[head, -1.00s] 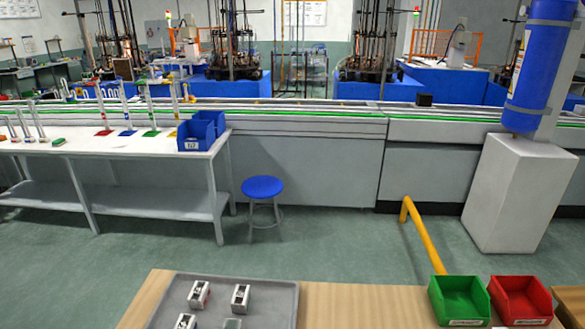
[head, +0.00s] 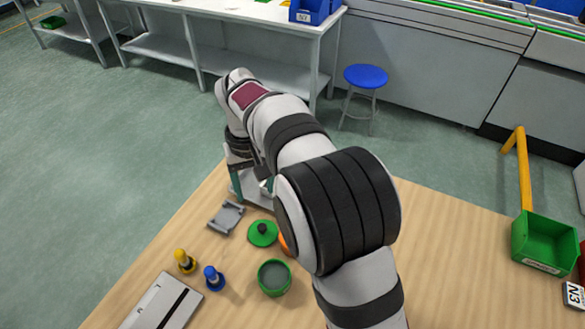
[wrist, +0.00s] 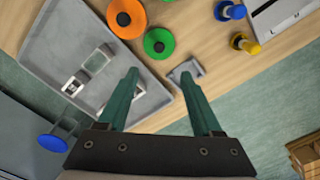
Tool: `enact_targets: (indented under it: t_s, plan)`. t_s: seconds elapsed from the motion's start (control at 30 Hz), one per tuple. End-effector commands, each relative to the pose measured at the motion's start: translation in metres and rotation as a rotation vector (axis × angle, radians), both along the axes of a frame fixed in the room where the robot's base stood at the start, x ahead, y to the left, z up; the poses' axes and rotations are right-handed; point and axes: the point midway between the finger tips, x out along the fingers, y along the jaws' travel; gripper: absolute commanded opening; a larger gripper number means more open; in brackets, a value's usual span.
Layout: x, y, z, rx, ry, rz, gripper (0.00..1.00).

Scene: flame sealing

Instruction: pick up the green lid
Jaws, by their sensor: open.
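The green lid (head: 262,238) is a round disc with a black knob, lying flat on the wooden table. It also shows in the wrist view (wrist: 159,32), just beyond my fingertips. My gripper (wrist: 159,72) has its two green fingers apart with nothing between them. In the head view my gripper (head: 250,187) is above the table, a little behind the lid and partly hidden by my arm. It does not touch the lid.
An orange lid (wrist: 113,18) lies beside the green one. A green cup (head: 274,291), a grey holder (head: 226,217), yellow (head: 185,262) and blue (head: 213,279) pieces stand nearby. A grey tray (wrist: 50,50) with metal parts lies left in the wrist view.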

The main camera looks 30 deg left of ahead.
Motion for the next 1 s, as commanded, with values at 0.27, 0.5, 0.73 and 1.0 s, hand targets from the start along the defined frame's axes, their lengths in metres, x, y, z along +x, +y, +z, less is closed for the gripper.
enact_targets:
  t_s: [0.27, 0.5, 0.73, 1.0]
  plan:
    - [0.000, -0.001, -0.076, -0.004, 0.003, -0.001, 0.67]
    - [0.001, -0.001, -0.112, -0.002, 0.002, -0.004, 0.67]
    - [0.003, 0.000, -0.150, 0.000, 0.001, -0.004, 0.67]
    - [0.003, 0.000, -0.151, 0.001, 0.000, -0.004, 0.57]
